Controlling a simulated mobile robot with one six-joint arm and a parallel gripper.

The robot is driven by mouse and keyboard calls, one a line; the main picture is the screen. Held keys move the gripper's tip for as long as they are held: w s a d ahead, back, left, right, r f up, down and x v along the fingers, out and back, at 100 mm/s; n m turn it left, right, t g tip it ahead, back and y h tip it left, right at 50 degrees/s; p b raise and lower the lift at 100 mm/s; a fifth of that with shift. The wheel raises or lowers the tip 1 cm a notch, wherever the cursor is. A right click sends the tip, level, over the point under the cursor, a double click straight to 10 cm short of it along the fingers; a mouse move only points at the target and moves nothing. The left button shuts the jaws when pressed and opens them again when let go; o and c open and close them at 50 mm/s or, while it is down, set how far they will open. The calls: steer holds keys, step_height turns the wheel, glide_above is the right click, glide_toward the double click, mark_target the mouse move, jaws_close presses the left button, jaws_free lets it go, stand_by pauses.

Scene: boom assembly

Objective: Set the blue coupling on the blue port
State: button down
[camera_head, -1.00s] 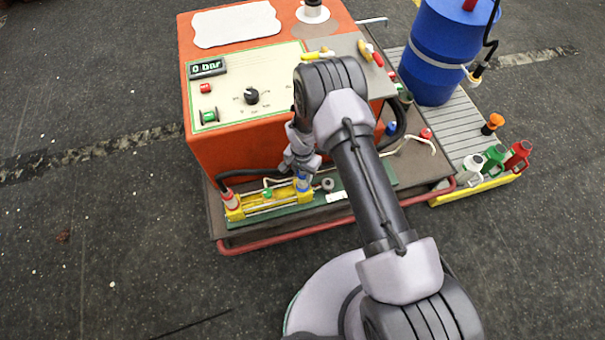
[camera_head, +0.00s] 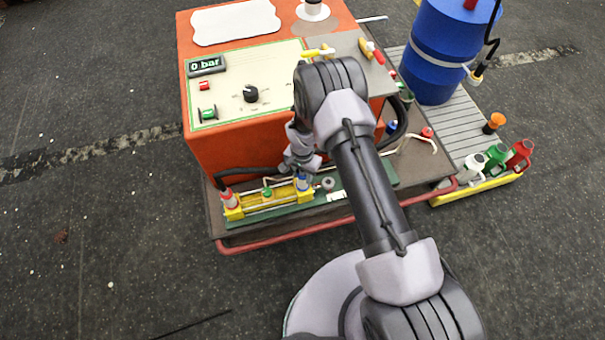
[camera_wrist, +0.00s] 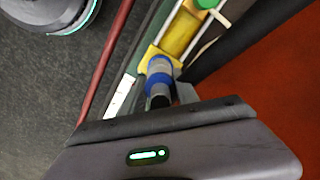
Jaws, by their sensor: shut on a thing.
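The blue port is not distinct from the coupling, and I cannot tell whether the coupling is fully seated.
A red-collared hose end (camera_head: 228,197) stands at the fixture's left end. A green knob (camera_head: 267,192) sits on its middle. The orange control box (camera_head: 235,146) rises close behind. A red rail (camera_head: 290,236) runs in front. A dark hose passes beside the fixture.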

steer(key=c, duration=1.2)
jaws_free()
steer(key=shift+r+p, duration=3.35)
steer(key=shift+r, duration=2.1)
steer(key=s+d+r+t+y, duration=0.1)
steer(key=d+r, duration=0.2)
steer(key=r, duration=1.3)
steer(key=s+d+r+t, duration=0.1)
steer(key=d+r+t, duration=0.15)
steer(key=r, duration=1.35)
steer(key=s+d+r+t, duration=0.1)
steer(key=s+d+r, duration=0.1)
steer(key=s+r, duration=0.4)
steer(key=s+d+r+n+t+y, duration=0.1)
steer(key=s+r, duration=0.6)
steer(key=s, duration=0.8)
steer(key=shift+d+r+b, duration=0.15)
steer(key=shift+d+b, duration=0.3)
steer(key=shift+d, duration=0.4)
